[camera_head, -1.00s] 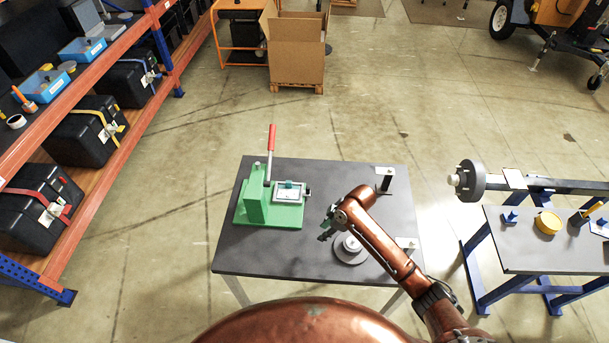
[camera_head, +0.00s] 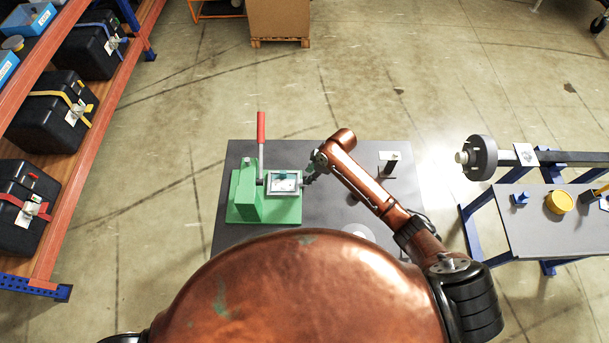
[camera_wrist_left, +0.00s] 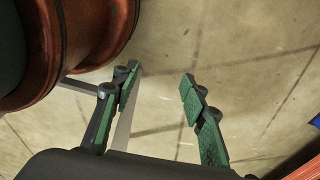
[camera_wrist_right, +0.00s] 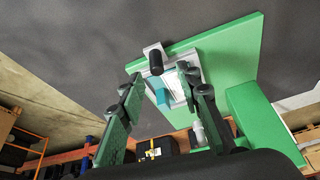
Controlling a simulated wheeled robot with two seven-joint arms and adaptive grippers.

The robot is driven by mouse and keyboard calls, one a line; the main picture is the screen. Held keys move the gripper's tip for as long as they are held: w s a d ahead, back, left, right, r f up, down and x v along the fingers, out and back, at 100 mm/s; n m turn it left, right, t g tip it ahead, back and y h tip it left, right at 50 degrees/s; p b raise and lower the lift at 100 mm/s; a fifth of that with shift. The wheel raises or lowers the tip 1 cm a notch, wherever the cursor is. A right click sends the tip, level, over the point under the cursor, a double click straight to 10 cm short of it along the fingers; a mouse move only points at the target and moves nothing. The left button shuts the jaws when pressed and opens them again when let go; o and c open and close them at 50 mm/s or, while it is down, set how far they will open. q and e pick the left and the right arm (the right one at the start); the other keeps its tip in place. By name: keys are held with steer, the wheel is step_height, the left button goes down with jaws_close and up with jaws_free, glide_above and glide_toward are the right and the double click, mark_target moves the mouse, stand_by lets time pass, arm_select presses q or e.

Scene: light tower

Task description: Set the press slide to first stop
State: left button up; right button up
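The green press (camera_head: 247,195) stands on the left of the dark table, its red-handled lever (camera_head: 261,128) upright. Its slide (camera_head: 283,184) is a pale framed plate with a teal piece on it, at the right side of the press. My right gripper (camera_head: 309,178) is just right of the slide. In the right wrist view my right gripper (camera_wrist_right: 160,88) is open, and a black knob (camera_wrist_right: 155,63) on the slide's end shows between and beyond its fingertips. Contact cannot be told. My left gripper (camera_wrist_left: 158,80) is open and empty above the floor.
A small upright bracket (camera_head: 389,163) stands at the table's back right. A pale disc (camera_head: 357,231) is partly hidden by my body. A second table (camera_head: 545,230) with a yellow round item (camera_head: 559,202) is at the right. A shelf with black cases (camera_head: 50,112) is at the left.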

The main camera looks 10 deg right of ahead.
mark_target(305, 178)
steer(key=x, duration=0.3)
steer(key=shift+w, duration=0.3)
steer(key=shift+x, duration=0.9)
steer(key=shift+d+f, duration=0.1)
steer(key=shift+s, duration=0.15)
steer(key=c, duration=0.7)
jaws_close()
arm_select(q)
steer(key=shift+w+r, duration=0.25)
steer(key=shift+w, duration=0.3)
steer(key=shift+w, duration=0.25)
